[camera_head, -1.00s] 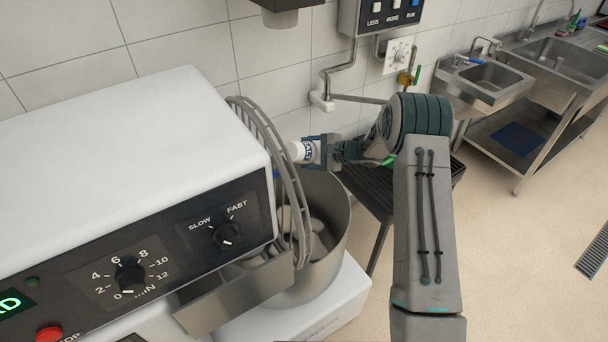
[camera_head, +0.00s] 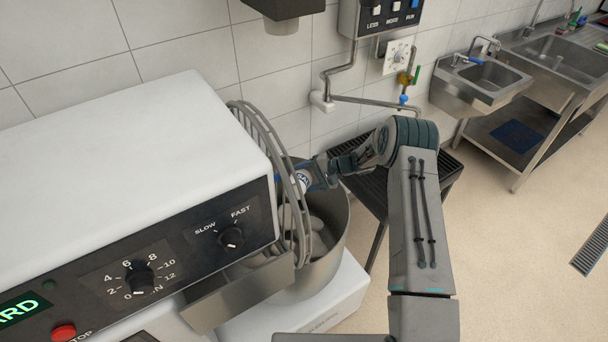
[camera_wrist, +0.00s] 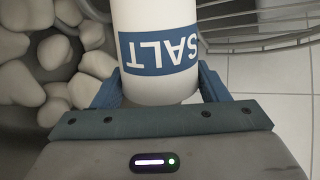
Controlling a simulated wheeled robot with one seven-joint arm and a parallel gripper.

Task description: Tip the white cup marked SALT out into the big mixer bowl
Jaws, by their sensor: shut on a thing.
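The white cup (camera_wrist: 155,20) has a blue band lettered SALT. My gripper (camera_wrist: 158,88) is shut on it, with a blue finger on each side. In the head view the cup (camera_head: 303,181) shows small at the end of my gripper (camera_head: 318,177), over the right part of the mixer bowl (camera_head: 336,235), just right of the raised wire guard. The cup looks tilted in the head view, its far end towards the guard. Its mouth and contents are hidden. The steel bowl holds several pale lumps (camera_wrist: 62,50), seen left of the cup in the wrist view.
The wire guard (camera_head: 273,150) stands upright at the bowl's left, close to the cup. The white mixer housing (camera_head: 110,140) fills the left. A dark slatted stand (camera_head: 431,178) is behind my arm. Sinks (camera_head: 482,80) stand at the back right; open floor lies right.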

